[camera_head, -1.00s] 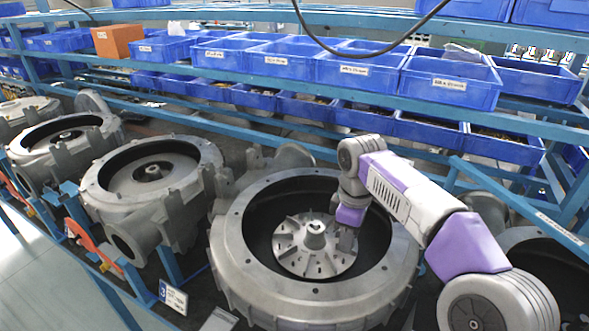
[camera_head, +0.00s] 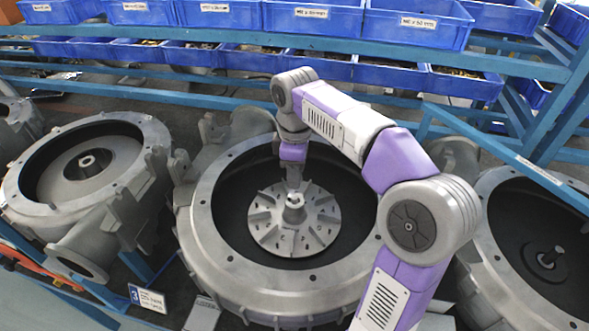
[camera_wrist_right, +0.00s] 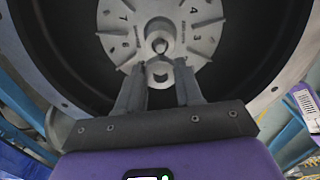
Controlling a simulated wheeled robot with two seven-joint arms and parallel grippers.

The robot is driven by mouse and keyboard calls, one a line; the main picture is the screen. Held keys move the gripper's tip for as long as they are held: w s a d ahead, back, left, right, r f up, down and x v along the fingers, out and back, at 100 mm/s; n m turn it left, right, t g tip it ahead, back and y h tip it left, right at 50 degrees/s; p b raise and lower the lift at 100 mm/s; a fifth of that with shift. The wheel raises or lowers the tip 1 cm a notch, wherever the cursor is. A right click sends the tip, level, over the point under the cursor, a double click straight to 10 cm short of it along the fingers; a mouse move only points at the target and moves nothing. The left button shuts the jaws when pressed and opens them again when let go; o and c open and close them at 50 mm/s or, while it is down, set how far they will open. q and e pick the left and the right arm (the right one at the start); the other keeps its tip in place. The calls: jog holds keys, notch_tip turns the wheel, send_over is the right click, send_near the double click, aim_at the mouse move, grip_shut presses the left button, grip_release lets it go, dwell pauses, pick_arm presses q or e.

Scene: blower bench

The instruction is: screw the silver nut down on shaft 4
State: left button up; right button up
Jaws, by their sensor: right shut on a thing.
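My right gripper (camera_head: 293,184) reaches down into the open grey blower housing (camera_head: 205,235), at the hub of a silver finned impeller (camera_head: 265,230). In the right wrist view its two fingers (camera_wrist_right: 159,72) are shut on a small silver nut (camera_wrist_right: 160,75). The nut sits close to the hub and shaft end (camera_wrist_right: 158,44); I cannot tell whether it is on the thread. In the head view the hub (camera_head: 294,203) shows just in front of the fingertips. My left gripper is not in view.
A housing stands on the left (camera_head: 30,215), and another with a bare shaft (camera_head: 550,258) on the right. A sign marked 3 (camera_head: 148,298) is in front. Blue bins (camera_head: 310,20) line the shelves behind. The housing's raised rim surrounds my gripper.

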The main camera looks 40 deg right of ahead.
aim_at(296, 198)
jog(key=shift+s+f+b, duration=0.1)
jog(key=shift+f+b, duration=1.7)
jog(key=shift+f, duration=0.65)
jog(key=shift+p, duration=0.3)
jog(key=shift+f, duration=0.4)
jog(key=shift+f, duration=0.4)
dwell(0.6)
